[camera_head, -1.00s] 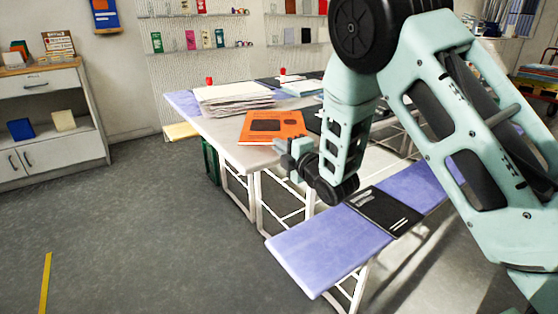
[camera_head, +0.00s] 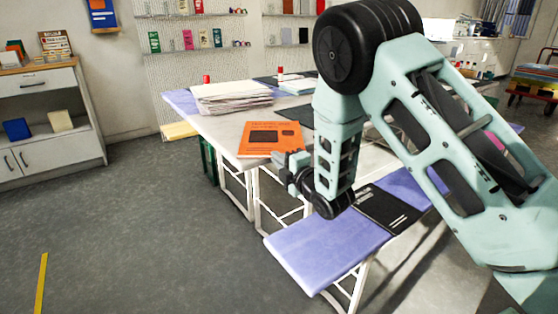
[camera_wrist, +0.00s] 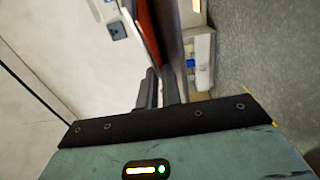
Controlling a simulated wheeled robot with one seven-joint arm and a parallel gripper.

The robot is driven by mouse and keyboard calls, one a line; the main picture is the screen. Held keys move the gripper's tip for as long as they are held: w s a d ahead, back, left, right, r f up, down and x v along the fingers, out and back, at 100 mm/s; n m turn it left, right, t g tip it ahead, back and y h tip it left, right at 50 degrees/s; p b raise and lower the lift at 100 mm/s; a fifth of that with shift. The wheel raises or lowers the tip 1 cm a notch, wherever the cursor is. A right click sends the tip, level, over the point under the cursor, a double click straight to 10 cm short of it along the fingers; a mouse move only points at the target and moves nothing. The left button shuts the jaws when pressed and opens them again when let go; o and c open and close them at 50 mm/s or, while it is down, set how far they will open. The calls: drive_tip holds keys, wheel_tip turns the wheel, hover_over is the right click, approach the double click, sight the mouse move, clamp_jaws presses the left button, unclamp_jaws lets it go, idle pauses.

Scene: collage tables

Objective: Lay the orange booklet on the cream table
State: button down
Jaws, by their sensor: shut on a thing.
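The orange booklet (camera_head: 270,139) has a dark picture on its cover and shows face up over the near end of the pale cream-grey table (camera_head: 222,135). My gripper (camera_head: 287,163) is shut on its near right edge, at the table's front edge. In the wrist view the booklet (camera_wrist: 149,30) shows edge-on as a thin red-brown strip running to my fingers (camera_wrist: 163,88). I cannot tell whether the booklet touches the tabletop or hangs just above it. My arm hides part of the table's right side.
A stack of papers (camera_head: 232,97) lies behind the booklet, with a red-capped item (camera_head: 207,79) beyond it. A lavender bench (camera_head: 325,252) with a black folder (camera_head: 385,208) stands in front. A white cabinet (camera_head: 50,150) stands at the left.

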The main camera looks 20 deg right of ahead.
drive_tip(key=shift+f, duration=0.2)
drive_tip(key=c, duration=1.6)
unclamp_jaws()
drive_tip(key=shift+r, duration=0.15)
